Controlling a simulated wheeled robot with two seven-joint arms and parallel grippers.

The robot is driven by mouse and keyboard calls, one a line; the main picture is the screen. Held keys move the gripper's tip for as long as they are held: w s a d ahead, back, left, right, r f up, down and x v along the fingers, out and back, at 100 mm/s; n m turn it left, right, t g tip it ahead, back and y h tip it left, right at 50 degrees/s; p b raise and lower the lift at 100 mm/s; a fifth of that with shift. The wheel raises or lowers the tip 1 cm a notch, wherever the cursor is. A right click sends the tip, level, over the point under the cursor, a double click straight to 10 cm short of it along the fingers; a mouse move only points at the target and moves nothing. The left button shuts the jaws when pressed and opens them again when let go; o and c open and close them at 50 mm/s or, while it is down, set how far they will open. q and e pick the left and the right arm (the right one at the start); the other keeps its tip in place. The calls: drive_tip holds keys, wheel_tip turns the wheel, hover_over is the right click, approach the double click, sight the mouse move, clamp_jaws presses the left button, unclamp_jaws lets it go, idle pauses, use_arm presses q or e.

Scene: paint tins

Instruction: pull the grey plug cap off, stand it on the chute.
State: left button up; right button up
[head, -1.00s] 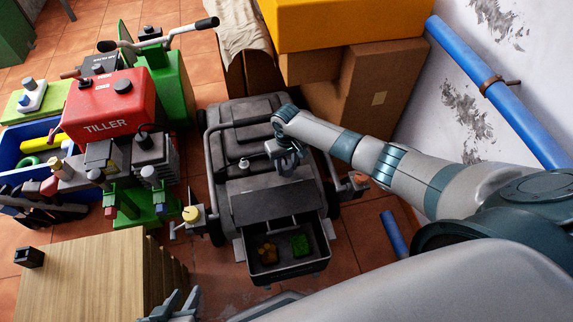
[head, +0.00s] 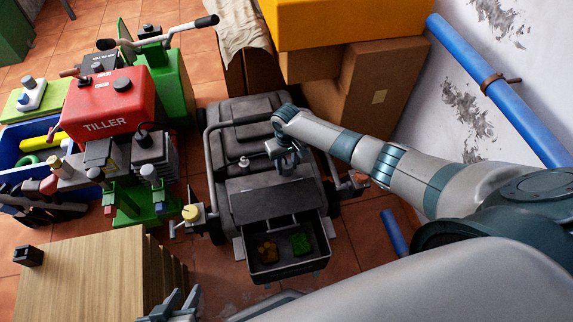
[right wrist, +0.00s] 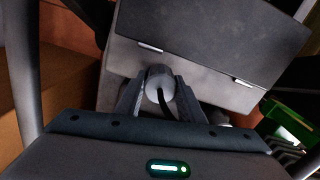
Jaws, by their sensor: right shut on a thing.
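My right gripper (head: 286,158) is over the right side of the dark grey machine (head: 250,135). In the right wrist view its fingers (right wrist: 158,98) are shut on the grey plug cap (right wrist: 158,76), a short round cap with a black lead. The arm and fingers hide the cap in the head view, and I cannot tell whether it is still seated. A flat dark panel (head: 268,205), seemingly the chute, is at the machine's near end; a dark panel also fills the top of the right wrist view (right wrist: 210,35). My left gripper (head: 180,303) is open and empty at the bottom edge.
An open drawer (head: 288,272) with yellow and green pieces is below the panel. A small silver knob (head: 244,163) and tube rails flank the machine's top. The red tiller (head: 110,105) stands left, cardboard boxes (head: 370,80) behind. A wooden block (head: 85,275) is at lower left.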

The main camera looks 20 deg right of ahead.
drive_tip(key=shift+f, duration=0.4)
drive_tip(key=o, duration=1.3)
drive_tip(key=shift+c, duration=0.2)
drive_tip(key=shift+r, duration=0.15)
wheel_tip(320, 180, up, 17)
drive_tip(key=p, duration=0.2)
drive_tip(key=shift+p, duration=0.35)
drive_tip(key=shift+r, duration=0.1)
